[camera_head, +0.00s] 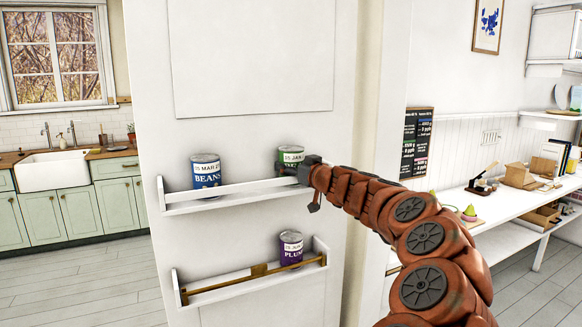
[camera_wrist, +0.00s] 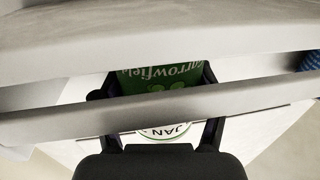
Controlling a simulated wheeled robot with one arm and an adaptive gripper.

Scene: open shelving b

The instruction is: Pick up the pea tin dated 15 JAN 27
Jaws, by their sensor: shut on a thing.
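The green tin (camera_head: 290,157) stands at the right end of the upper white wall shelf. Its top band reads about "15 JAN"; the rest is too small or hidden. In the wrist view the green tin (camera_wrist: 160,80) shows "JAN" and part of the word "arrowfield". My gripper (camera_head: 303,172) reaches it from the right in the head view. In the wrist view my gripper (camera_wrist: 155,88) has a dark finger on each side of the tin and is shut on it. Pale rails cross in front and hide part of the tin and fingers.
A blue beans tin (camera_head: 206,174), marked MAR, stands at the left of the upper shelf (camera_head: 235,192). A purple plum tin (camera_head: 291,247) stands on the lower shelf (camera_head: 225,285) behind a brass rail. A white counter (camera_head: 525,207) with objects is at right.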

